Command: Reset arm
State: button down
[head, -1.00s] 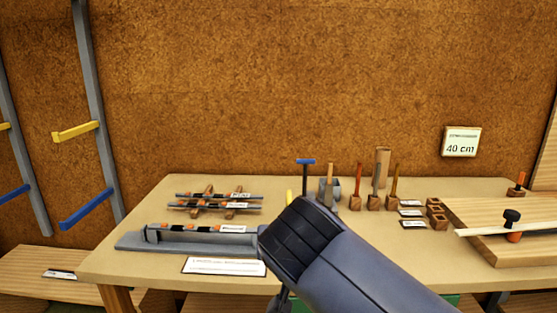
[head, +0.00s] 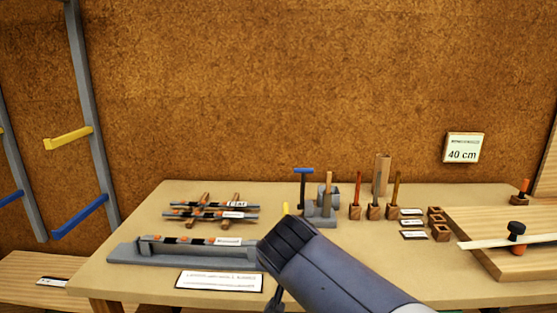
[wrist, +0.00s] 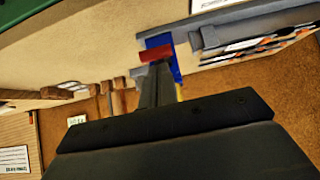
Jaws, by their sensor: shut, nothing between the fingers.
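My arm (head: 335,270) rises from the bottom of the head view and covers part of the bench's front. My gripper is hidden behind it there. In the wrist view my gripper (wrist: 156,70) is shut and empty, its grey fingers pointing up the picture. A red piece (wrist: 155,53) and a blue piece (wrist: 163,41) show at and beyond the fingertips; I cannot tell whether they touch them.
On the bench (head: 400,272) are a grey tray (head: 150,254) with strips, a rack of strips (head: 210,212), a grey vise-like tool (head: 318,208), upright tools in wooden blocks (head: 375,211) and a wooden board (head: 490,225). Wall rails (head: 85,120) stand at left.

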jog(key=shift+w+r+g+p, duration=0.4)
jog(key=shift+r+g+p, duration=0.25)
jog(key=shift+p, duration=1.45)
jog(key=p, duration=0.2)
jog(key=shift+w+g+p, duration=0.15)
jog(key=shift+g+p, duration=0.15)
jog(key=shift+g, duration=0.05)
jog(key=g+p, duration=0.1)
jog(key=p, duration=0.2)
jog(key=r+p, duration=0.1)
jog(key=p, duration=0.2)
jog(key=shift+w+d+g+p, duration=0.2)
jog(key=shift+w+g+p, duration=0.05)
jog(key=shift+g+p, duration=0.15)
jog(key=g+p, duration=0.1)
jog(key=p, duration=0.2)
jog(key=shift+w+r, duration=0.35)
jog(key=v, duration=1.3)
jog(key=shift+r+b, duration=0.25)
jog(key=shift+b, duration=0.1)
jog(key=shift+w+d, duration=0.1)
jog(key=shift+w, duration=0.05)
